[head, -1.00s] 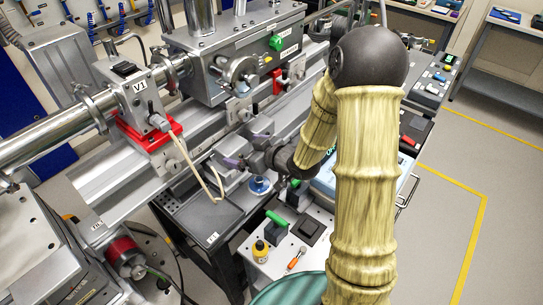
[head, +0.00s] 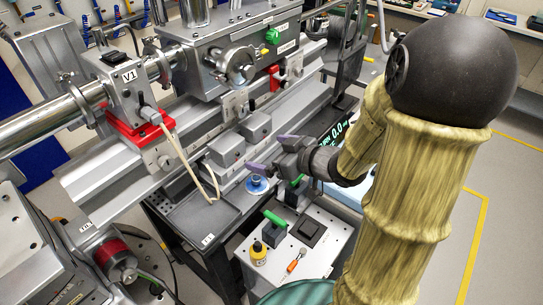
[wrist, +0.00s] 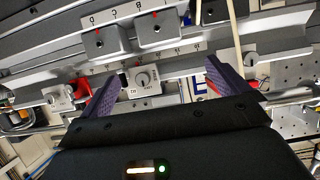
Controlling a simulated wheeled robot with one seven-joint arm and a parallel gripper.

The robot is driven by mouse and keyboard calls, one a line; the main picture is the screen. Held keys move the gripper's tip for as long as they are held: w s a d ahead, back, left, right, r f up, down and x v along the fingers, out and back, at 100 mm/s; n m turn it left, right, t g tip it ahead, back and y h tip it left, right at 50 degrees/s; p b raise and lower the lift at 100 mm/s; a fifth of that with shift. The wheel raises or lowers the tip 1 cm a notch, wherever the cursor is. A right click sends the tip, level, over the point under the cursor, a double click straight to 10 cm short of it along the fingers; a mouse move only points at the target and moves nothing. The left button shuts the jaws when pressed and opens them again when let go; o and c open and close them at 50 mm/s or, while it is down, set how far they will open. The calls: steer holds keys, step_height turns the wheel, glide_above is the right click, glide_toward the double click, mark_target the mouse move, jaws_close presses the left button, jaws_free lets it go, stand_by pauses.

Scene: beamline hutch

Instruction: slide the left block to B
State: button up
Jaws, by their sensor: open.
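Two grey blocks sit on the slide rail in the head view. The left block (head: 226,148) is nearer the red-based V1 unit, and the right block (head: 256,125) is just beside it. My gripper (head: 272,154) is in front of and slightly below them, its purple fingers apart and empty. In the wrist view the blocks appear with left and right swapped: the left block (wrist: 157,32) is on the right, the other block (wrist: 105,42) on the left. Both are beyond my open fingers (wrist: 160,82).
The V1 unit (head: 130,90) stands left of the blocks, with a pale cable (head: 180,150) looping down near the rail. A black tray (head: 203,218) lies below. A blue knob (head: 257,185) is just under my fingers. A white-topped cart (head: 300,235) holds a bottle and tools.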

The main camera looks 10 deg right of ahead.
steer(key=c, duration=0.6)
steer(key=shift+w+d+f+h, duration=0.2)
steer(key=shift+h, duration=0.2)
steer(key=c, duration=0.3)
steer(key=d+f+m+h, duration=0.1)
steer(key=h, duration=0.1)
steer(key=d+f+m+h, duration=0.1)
steer(key=d+h, duration=0.1)
steer(key=shift+w+f+m+g, duration=0.1)
steer(key=shift+w+m+g, duration=0.05)
steer(key=shift+m+g, duration=0.15)
steer(key=c, duration=1.1)
steer(key=s+d+f+m+g+h, duration=0.1)
steer(key=s+d+h, duration=0.1)
steer(key=shift+s+f+m+g+h, duration=0.2)
steer(key=shift+f+m+g+h, duration=0.15)
steer(key=shift+m+g+h, duration=0.05)
jaws_close()
steer(key=s+a+f+m+g, duration=0.2)
steer(key=s+g, duration=0.3)
steer(key=s, duration=0.5)
steer(key=shift+a+m+g+h, duration=0.3)
steer(key=shift+m, duration=0.3)
steer(key=shift+a, duration=0.1)
